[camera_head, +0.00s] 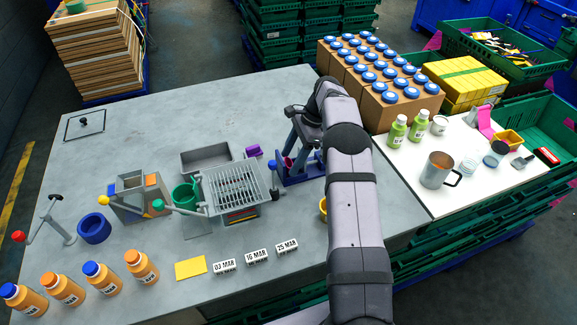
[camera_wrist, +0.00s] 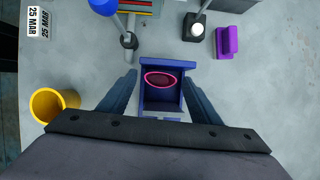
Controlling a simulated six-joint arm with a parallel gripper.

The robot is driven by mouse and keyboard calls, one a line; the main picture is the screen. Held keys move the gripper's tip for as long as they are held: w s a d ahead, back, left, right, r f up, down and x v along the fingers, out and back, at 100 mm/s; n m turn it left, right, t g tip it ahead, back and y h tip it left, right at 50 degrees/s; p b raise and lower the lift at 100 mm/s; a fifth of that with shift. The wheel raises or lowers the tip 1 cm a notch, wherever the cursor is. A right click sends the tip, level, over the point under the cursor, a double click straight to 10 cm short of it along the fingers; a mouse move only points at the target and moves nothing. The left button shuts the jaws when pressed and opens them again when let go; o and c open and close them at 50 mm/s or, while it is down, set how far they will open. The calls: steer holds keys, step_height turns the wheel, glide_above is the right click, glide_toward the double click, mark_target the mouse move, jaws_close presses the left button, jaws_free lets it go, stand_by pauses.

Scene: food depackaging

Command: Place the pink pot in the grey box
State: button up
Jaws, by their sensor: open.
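The pink pot (camera_wrist: 160,79) sits inside a blue open-topped holder (camera_wrist: 161,106), its pink rim and dark inside facing up in the wrist view. In the head view the pot (camera_head: 288,162) is partly hidden by my gripper. My gripper (camera_wrist: 159,77) is open, with one finger on each side of the holder and pot. In the head view my gripper (camera_head: 300,152) points down over the holder. I cannot tell whether the fingers touch the holder. The grey box (camera_head: 206,158), an open tray, stands to the left on the table and looks empty.
A wire basket (camera_head: 236,187) and a green cup (camera_head: 185,194) stand between the holder and the left side. A purple block (camera_head: 253,151) lies near the grey box. A yellow cup (camera_wrist: 50,105) is close to my gripper. The table's back left is mostly clear.

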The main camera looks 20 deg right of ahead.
mark_target(291, 161)
steer(key=shift+a+f, duration=0.1)
steer(key=shift+f, duration=0.2)
steer(key=c, duration=1.3)
step_height(291, 161, up, 10)
steer(key=shift+r+b, duration=0.1)
steer(key=shift+b, duration=1.05)
